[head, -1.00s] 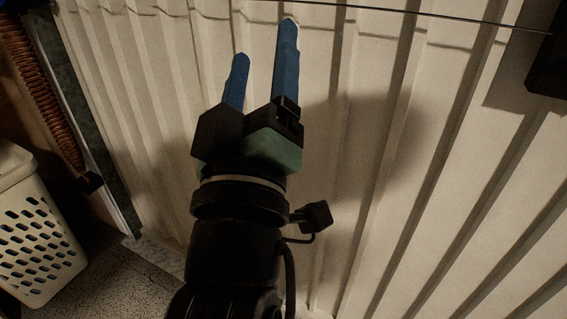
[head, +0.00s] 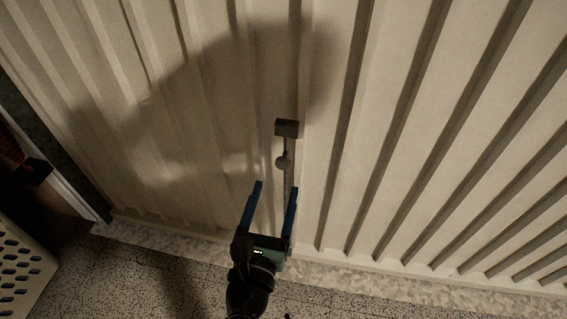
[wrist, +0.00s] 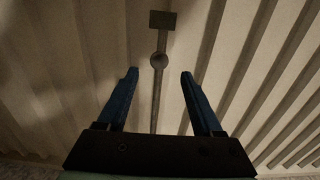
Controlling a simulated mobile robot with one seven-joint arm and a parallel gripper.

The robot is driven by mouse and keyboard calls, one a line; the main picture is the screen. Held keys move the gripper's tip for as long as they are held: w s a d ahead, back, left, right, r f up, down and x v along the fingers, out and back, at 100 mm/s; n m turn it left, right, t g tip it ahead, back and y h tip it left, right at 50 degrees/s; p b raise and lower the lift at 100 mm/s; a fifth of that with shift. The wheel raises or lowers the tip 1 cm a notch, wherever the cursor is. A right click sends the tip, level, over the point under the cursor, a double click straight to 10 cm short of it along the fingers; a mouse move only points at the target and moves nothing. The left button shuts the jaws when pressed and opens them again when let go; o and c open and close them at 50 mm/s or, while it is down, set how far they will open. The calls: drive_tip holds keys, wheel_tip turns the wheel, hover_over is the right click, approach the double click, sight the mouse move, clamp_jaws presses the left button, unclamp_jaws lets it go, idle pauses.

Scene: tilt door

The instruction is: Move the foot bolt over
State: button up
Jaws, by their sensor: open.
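The foot bolt (head: 288,178) is a grey upright rod on the ribbed door, low down near the floor. In the head view the right finger overlaps the lower rod. The bolt's lower end is hidden behind my gripper.
The pale ribbed door (head: 190,110) fills most of the view. A speckled sill strip (head: 370,283) runs along its foot. A white perforated basket (head: 22,270) stands on the floor at the left. The dark door frame (head: 50,165) is also at the left.

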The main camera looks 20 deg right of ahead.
sight(282, 165)
drive_tip(key=b+x, duration=0.2)
drive_tip(key=x, duration=0.6)
drive_tip(key=shift+w+d, duration=0.15)
drive_tip(key=shift+w, duration=0.1)
clamp_jaws()
idle(1.0)
